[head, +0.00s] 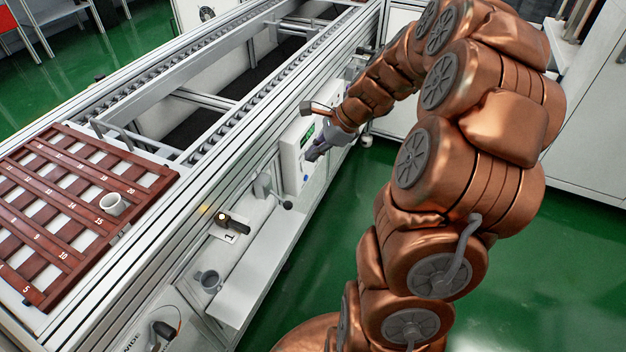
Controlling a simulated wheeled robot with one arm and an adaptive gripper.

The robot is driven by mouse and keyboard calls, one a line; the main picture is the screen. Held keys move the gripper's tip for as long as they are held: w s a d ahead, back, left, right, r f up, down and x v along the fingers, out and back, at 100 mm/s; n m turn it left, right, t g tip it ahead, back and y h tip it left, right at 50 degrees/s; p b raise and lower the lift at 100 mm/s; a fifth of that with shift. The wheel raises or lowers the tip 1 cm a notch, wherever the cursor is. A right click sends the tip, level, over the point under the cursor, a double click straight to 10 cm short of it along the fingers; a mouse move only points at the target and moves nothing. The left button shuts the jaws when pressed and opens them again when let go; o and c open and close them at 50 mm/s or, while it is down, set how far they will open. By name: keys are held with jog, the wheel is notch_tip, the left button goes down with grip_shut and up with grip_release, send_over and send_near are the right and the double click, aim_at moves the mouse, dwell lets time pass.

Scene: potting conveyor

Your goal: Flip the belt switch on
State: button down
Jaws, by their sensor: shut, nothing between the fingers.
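A white control box (291,158) is mounted on the side of the conveyor frame, with a small green panel (308,135) and small dark details on its front. I cannot make out clearly which part is the belt switch or how it is set. My gripper (310,156) is shut and empty, its grey fingers pointing left at the front of the box. The fingers are very close to the box and cover part of its face; I cannot tell whether they touch it.
The conveyor (275,75) runs away to the upper right. A brown numbered tray (150,180) with a white cup (113,204) is on its near end. Green floor is open at right.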

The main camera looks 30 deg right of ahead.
aim_at(304, 165)
jog(key=w+d+f+m+t+b, duration=0.1)
jog(key=d+f+m+t+b, duration=0.1)
jog(key=d+f+m, duration=0.4)
jog(key=d+f+b, duration=0.1)
jog(key=d, duration=0.4)
jog(key=shift+d+f+h, duration=0.3)
jog(key=shift+f+h, duration=0.1)
jog(key=shift+w, duration=0.1)
jog(key=shift+w+a+r+b+x, duration=0.25)
jog(key=shift+b+x, duration=0.25)
jog(key=shift+x, duration=1.65)
jog(key=shift+w+a+r+b+x, duration=0.15)
jog(key=shift+w+r+b+x, duration=0.3)
jog(key=shift+x, duration=1.7)
jog(key=shift+w+a+r+b+x, duration=0.2)
jog(key=shift+b+x, duration=0.35)
jog(key=shift+x, duration=1.6)
jog(key=shift+a, duration=0.1)
